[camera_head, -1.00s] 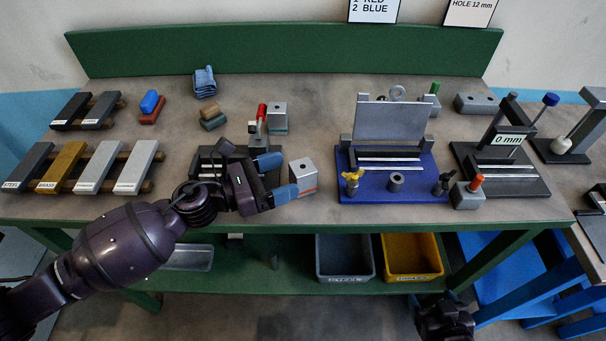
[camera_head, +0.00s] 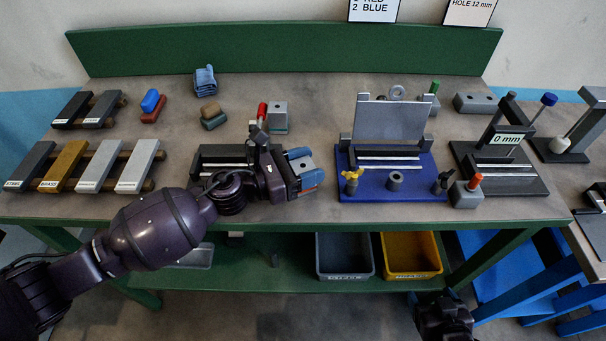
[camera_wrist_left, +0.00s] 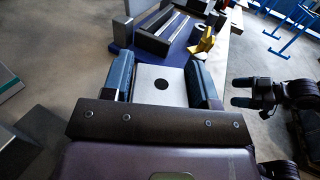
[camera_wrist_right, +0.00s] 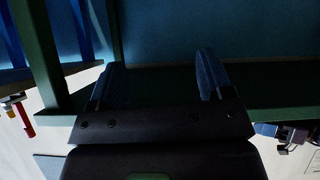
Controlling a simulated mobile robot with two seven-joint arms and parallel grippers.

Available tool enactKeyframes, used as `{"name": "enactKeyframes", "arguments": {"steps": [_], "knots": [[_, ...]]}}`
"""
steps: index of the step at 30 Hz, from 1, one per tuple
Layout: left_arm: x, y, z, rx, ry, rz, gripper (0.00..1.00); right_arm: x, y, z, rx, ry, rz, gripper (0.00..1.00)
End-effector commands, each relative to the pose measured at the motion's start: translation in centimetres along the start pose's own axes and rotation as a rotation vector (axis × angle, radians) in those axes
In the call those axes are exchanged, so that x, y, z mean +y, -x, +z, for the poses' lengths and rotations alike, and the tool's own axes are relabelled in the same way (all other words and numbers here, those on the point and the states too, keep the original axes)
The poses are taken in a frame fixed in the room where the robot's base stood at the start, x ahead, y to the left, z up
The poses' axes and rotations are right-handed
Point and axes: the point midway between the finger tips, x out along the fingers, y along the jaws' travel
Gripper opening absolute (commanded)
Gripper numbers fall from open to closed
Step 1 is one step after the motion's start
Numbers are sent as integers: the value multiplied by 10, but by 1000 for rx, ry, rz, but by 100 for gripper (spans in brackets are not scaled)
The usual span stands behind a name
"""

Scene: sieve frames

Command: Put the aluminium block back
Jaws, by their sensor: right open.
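A light grey block with a red stripe (camera_head: 303,164) is at the front of the bench. In the left wrist view its top face, with a dark round spot (camera_wrist_left: 161,84), fills the gap between the fingers. My left gripper (camera_head: 305,167) has one blue finger on each side of the block and appears shut on it. It also shows in the left wrist view (camera_wrist_left: 160,85). The block's underside is hidden, so I cannot tell whether it touches the bench. My right gripper (camera_wrist_right: 160,80) is open and empty, low in front of the bench.
A similar grey block with a teal stripe (camera_head: 278,114) stands behind. Labelled bars (camera_head: 98,167) lie on a rack at left. The blue-based fixture (camera_head: 385,186) stands right of my left gripper. Grey (camera_head: 345,270) and yellow (camera_head: 411,268) bins are below.

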Motion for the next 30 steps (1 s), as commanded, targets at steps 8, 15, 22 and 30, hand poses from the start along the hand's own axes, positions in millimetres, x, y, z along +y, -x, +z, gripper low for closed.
{"name": "enactKeyframes", "arguments": {"steps": [8, 15, 22, 30], "knots": [[0, 0, 1, -1, 0, 0, 14, 0, 1, 2, -4, -1, 1, 73], [0, 0, 3, -1, -2, 0, 14, 0, 1, 1, -4, -1, 1, 73], [0, 0, 32, -3, -9, -2, 14, 2, 6, -10, 8, -1, 3, 73], [0, 0, 101, -3, -12, -3, 14, 5, 18, -33, 24, -2, 6, 73]]}}
